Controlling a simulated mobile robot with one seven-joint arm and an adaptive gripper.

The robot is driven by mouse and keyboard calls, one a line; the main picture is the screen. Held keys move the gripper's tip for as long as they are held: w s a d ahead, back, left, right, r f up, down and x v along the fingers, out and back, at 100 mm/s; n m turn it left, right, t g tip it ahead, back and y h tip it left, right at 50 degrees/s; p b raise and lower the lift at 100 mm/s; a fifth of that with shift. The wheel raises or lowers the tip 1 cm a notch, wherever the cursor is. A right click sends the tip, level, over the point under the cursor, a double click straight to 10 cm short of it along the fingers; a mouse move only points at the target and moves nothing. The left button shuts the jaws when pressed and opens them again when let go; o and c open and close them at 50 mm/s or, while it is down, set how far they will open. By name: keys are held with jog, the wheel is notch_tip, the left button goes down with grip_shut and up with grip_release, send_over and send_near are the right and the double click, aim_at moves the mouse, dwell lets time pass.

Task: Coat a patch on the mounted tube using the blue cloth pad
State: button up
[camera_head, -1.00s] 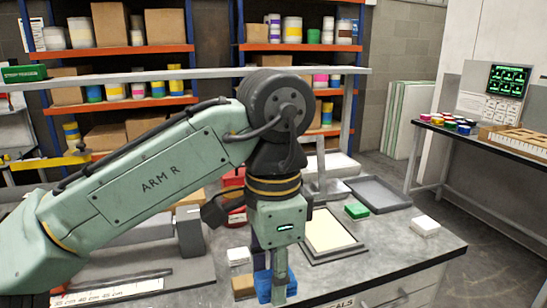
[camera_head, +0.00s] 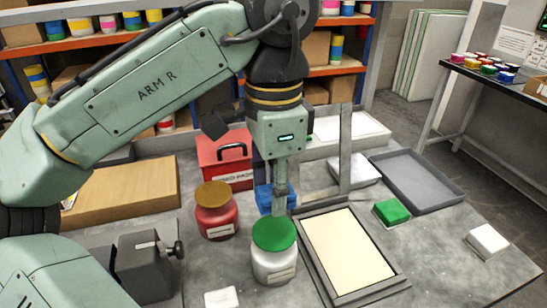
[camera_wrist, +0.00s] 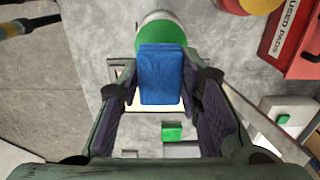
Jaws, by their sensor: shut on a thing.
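My gripper (camera_head: 281,196) points down in the head view and is shut on the blue cloth pad (camera_head: 265,199). In the wrist view the pad (camera_wrist: 161,74) is squeezed between the two dark fingers. A jar with a green lid (camera_head: 273,234) stands close by; in the head view its lid lies just in front of the pad. In the wrist view the green lid (camera_wrist: 160,33) shows just beyond the pad. I cannot tell the gap between pad and lid. I cannot make out the mounted tube clearly in either view.
A red jar with a brown lid (camera_head: 217,208) stands left of the gripper, before a red box (camera_head: 225,150). A framed cream tray (camera_head: 348,248) lies right, with a green block (camera_head: 391,211) and grey tray (camera_head: 418,180) beyond. A grey upright (camera_head: 346,150) rises behind.

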aim_at(274, 232)
jog(key=shift+w+f, duration=0.2)
jog(key=shift+s+f+b, duration=0.15)
jog(key=shift+f+b, duration=0.35)
jog(key=shift+b, duration=0.25)
notch_tip(274, 232, down, 5)
jog(key=b, duration=0.5)
jog(key=shift+r+b, duration=0.2)
jog(key=shift+b, duration=0.15)
jog(key=shift+f+b, duration=0.35)
jog(key=shift+f, duration=0.65)
dwell(0.5)
jog(key=shift+r, duration=0.1)
dwell(0.4)
notch_tip(274, 232, up, 7)
jog(key=p, duration=0.8)
dwell(0.7)
